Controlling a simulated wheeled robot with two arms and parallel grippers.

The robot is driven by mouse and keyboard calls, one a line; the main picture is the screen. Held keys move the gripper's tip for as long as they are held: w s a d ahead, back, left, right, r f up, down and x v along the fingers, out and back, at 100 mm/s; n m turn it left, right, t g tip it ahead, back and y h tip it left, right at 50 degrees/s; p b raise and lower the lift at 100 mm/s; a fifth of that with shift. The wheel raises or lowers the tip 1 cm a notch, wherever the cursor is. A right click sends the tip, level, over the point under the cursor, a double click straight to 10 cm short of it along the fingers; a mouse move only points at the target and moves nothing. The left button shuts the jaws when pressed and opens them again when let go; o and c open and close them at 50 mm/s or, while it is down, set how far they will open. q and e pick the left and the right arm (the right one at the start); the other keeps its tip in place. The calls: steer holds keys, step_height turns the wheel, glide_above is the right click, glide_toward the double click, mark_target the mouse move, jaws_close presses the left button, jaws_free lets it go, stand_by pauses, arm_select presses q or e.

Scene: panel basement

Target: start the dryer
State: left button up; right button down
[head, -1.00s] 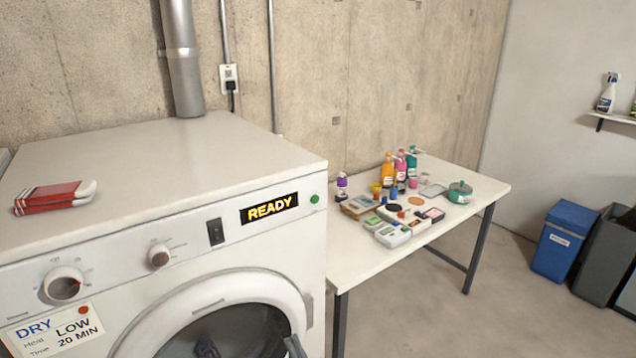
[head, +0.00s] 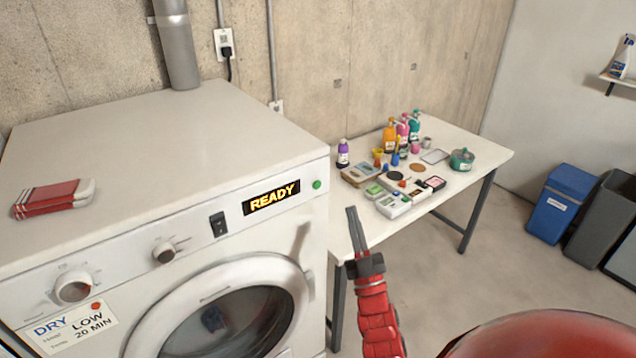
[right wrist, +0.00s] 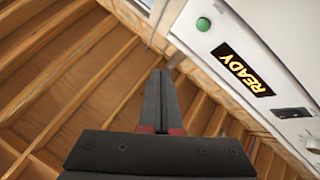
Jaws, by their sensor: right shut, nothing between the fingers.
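The white dryer (head: 180,180) fills the left of the head view, its round door (head: 225,315) closed. Its display (head: 271,197) reads READY and also shows in the right wrist view (right wrist: 243,70). A green round button (head: 317,184) sits right of the display; it also shows in the right wrist view (right wrist: 203,24). A black rocker switch (head: 218,224) and two knobs, the larger (head: 74,287) and the smaller (head: 164,252), are on the panel. My right gripper (head: 351,208) is shut and empty, in front of the table, right of and apart from the dryer. My left gripper is out of view.
A white table (head: 480,150) with bottles and small boxes stands right of the dryer. A folded red and white cloth (head: 52,198) lies on the dryer top. A card (head: 70,329) reads DRY, LOW, 20 MIN. Blue (head: 562,205) and grey (head: 605,222) bins stand far right.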

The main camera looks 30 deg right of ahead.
mark_target(317, 185)
steer(key=w+b, duration=0.2)
steer(key=w, duration=0.7)
steer(key=shift+a, duration=0.4)
steer(key=shift+s, duration=0.1)
stand_by(1.7)
steer(key=shift+w+b, duration=0.45)
steer(key=shift+b, duration=0.15)
